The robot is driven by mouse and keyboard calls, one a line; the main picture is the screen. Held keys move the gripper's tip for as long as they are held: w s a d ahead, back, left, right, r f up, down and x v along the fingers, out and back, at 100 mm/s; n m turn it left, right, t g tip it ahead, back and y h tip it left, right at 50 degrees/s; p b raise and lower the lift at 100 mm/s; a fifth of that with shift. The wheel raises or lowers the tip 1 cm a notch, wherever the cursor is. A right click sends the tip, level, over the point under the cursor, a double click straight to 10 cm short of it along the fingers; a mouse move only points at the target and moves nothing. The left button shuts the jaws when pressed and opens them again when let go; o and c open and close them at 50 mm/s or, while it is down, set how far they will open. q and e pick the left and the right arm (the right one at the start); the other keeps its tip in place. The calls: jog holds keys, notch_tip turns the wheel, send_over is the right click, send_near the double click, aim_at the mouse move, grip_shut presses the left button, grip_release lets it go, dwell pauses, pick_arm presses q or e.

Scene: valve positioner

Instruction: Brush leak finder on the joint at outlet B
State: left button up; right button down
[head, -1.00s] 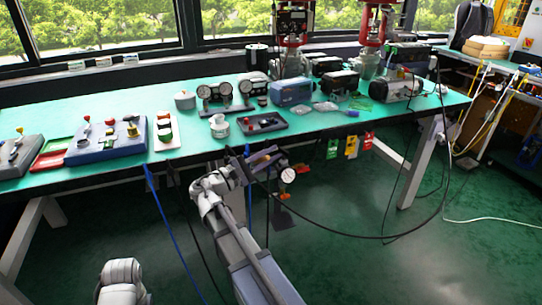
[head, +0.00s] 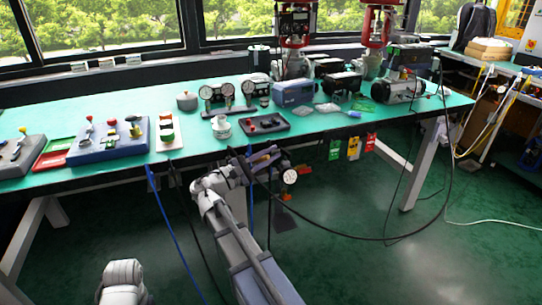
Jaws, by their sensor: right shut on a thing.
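My right gripper (head: 264,158) is at the table's front edge, in the middle of the view. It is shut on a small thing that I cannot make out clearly. A round white-faced gauge (head: 289,176) and a dark piece with an orange-red part (head: 285,196) show just right of and below it, under the table edge. I cannot tell which is held or attached. The joint at outlet B and a leak-finder brush cannot be told apart at this size. Of my left arm only a grey link shows at the bottom left; its gripper is out of view.
The green bench (head: 342,133) holds a dark tray (head: 264,123), a white cup (head: 221,127), twin gauges (head: 215,96), a blue-grey box (head: 294,93) and a panel with knobs (head: 108,139). Coloured tags (head: 354,147) hang at the front edge. A black hose (head: 350,238) loops right of my right arm.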

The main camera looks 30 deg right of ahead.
jog(key=shift+s+r+p, duration=0.55)
jog(key=shift+s, duration=0.25)
jog(key=shift+s+r+p, duration=0.55)
jog(key=shift+s+p, duration=0.05)
jog(key=shift+s, duration=0.2)
jog(key=shift+s+r+p, duration=0.55)
jog(key=shift+s, duration=0.25)
jog(key=shift+a, duration=0.1)
